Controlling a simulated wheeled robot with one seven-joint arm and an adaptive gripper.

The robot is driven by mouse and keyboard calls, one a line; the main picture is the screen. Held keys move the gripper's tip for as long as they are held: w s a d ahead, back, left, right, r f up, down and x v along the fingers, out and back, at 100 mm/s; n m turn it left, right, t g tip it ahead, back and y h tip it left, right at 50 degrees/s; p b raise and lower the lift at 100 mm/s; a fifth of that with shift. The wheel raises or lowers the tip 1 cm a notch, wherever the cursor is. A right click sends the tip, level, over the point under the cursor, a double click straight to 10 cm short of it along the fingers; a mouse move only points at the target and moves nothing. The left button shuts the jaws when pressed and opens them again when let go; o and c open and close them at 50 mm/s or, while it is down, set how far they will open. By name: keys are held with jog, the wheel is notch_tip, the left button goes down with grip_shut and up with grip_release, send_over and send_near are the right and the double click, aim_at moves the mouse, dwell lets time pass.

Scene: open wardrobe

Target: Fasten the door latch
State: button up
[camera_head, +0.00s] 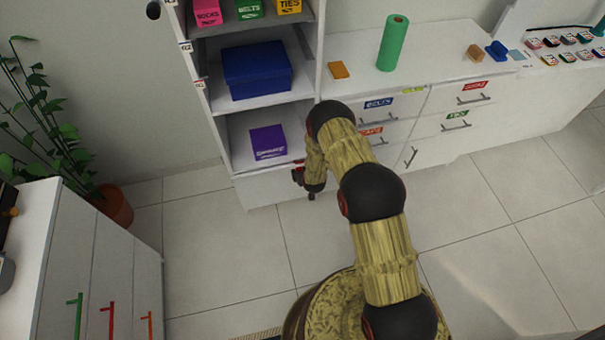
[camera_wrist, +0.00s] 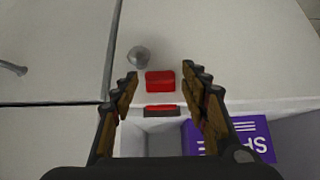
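The latch shows as a red block (camera_wrist: 160,81) on a white panel, with a second, thinner red piece (camera_wrist: 160,111) at the edge of the open compartment. A narrow gap separates the two pieces in the wrist view. A round silver knob (camera_wrist: 138,57) sits on the panel beside the red block. My gripper (camera_wrist: 159,72) is open, its fingers on either side of the red block with nothing held. I cannot tell whether they touch the panel. In the head view my gripper (camera_head: 305,186) is low in front of the wardrobe's bottom panel (camera_head: 263,190), partly hidden by my arm.
A purple box (camera_head: 268,142) lies in the compartment above the panel, with a blue box (camera_head: 257,70) on the shelf over it. A drawer unit (camera_head: 440,92) adjoins at right. A white cabinet (camera_head: 100,270) and a plant (camera_head: 112,205) stand at left. Tiled floor between is clear.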

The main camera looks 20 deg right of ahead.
dwell(0.3)
jog(key=v, duration=1.2)
jog(key=s+f+b, duration=0.1)
jog(key=s+f, duration=0.5)
jog(key=f, duration=0.6)
jog(key=w+r+t+b, duration=0.1)
jog(key=w+t+b, duration=0.2)
jog(key=w, duration=1)
jog(key=t, duration=0.2)
jog(key=shift+r+t, duration=0.3)
jog(key=shift+r, duration=0.1)
